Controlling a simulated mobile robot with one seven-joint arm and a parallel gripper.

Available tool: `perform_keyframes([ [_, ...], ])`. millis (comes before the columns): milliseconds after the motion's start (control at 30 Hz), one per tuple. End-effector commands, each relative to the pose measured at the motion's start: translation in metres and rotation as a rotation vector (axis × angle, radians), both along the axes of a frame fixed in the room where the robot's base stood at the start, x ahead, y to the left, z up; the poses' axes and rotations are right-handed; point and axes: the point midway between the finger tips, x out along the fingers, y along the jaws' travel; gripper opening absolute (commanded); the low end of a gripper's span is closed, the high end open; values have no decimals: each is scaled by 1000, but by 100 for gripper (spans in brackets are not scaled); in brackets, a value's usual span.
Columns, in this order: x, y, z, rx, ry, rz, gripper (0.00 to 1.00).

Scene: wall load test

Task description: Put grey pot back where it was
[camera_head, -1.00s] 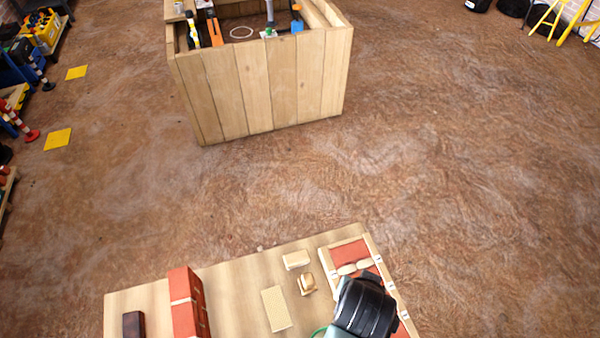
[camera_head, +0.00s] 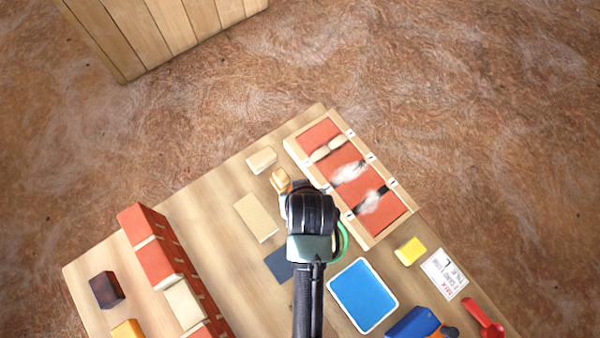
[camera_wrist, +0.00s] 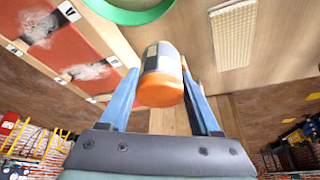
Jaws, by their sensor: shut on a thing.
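The wrist view shows my gripper (camera_wrist: 163,95) with its blue fingers closed on a small round pot (camera_wrist: 162,72). The pot has a grey and cream patched side and an orange end towards the camera. It may be the grey pot; its colour is mixed. In the head view my gripper (camera_head: 302,190) is over the wooden table, beside the red panel, and my black wrist hides the pot. I cannot tell whether the pot touches the table. A green ring-shaped rim (camera_wrist: 130,12) lies close by and shows behind my wrist in the head view (camera_head: 342,240).
The wooden table (camera_head: 190,210) holds a red panel with compartments (camera_head: 352,182), a cream board (camera_head: 256,217), a blue tray (camera_head: 362,296), a yellow block (camera_head: 410,251), a white card (camera_head: 445,272) and a red trowel (camera_head: 485,322). A brick wall (camera_head: 155,262) stands at left.

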Motion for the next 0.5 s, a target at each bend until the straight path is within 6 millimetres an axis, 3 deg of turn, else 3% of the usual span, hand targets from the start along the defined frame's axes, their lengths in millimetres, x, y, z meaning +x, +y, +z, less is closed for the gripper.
perform_keyframes([
  [367,0,0,-42,0,0,0,6],
  [500,1,0,-43,0,-3,0,6],
])
